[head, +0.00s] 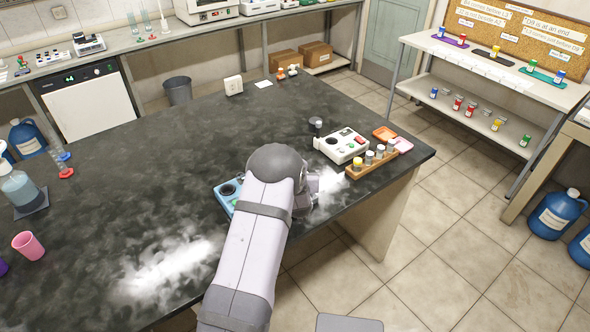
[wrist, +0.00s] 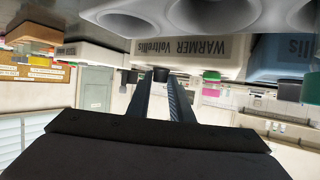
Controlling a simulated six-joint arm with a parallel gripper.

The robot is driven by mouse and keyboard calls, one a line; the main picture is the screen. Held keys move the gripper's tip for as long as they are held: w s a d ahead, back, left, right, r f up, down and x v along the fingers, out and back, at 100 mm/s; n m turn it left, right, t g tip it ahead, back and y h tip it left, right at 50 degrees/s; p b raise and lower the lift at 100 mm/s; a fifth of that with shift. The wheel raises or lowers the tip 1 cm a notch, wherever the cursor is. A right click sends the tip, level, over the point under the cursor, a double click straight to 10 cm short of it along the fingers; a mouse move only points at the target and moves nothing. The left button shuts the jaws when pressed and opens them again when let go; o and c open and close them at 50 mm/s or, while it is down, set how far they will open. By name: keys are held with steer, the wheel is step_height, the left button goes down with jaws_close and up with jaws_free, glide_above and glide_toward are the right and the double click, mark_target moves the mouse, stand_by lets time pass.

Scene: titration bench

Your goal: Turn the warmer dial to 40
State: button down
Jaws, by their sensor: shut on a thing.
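The warmer (wrist: 185,48), a pale box with dark "WARMER" lettering, crosses the top of the wrist view. A small dark knob (wrist: 160,74), apparently its dial, sits at the tips of my gripper (wrist: 160,86). The two fingers are close together and shut on it. The dial's scale and setting cannot be read. In the head view my gripper (head: 307,203) is low over the table's front part, mostly behind my own arm. Its fingertips and the dial are hidden there, and I cannot tell which part of the warmer shows.
A light-blue device (head: 226,190) is partly covered by my arm.

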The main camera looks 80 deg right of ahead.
steer(key=shift+g+b, duration=0.3)
steer(key=shift+b, duration=0.15)
steer(key=shift+w+f+m+g+b, duration=0.1)
steer(key=shift+w+m+g+b, duration=0.05)
steer(key=shift+m+g+b, duration=0.85)
steer(key=shift+m+b, duration=0.1)
steer(key=shift+b, duration=0.25)
steer(key=shift+w+r+m+g+b, duration=0.15)
steer(key=shift+m+g+b, duration=0.15)
steer(key=shift+m+g, duration=0.2)
steer(key=shift+w+r+m+g+b, duration=0.1)
steer(key=shift+m+g+b, duration=0.15)
steer(key=shift+m+g, duration=0.25)
steer(key=shift+g, duration=0.3)
steer(key=shift+s, duration=0.1)
steer(key=c, duration=1.6)
jaws_free()
steer(key=shift+f, duration=0.1)
steer(key=shift+a, duration=0.1)
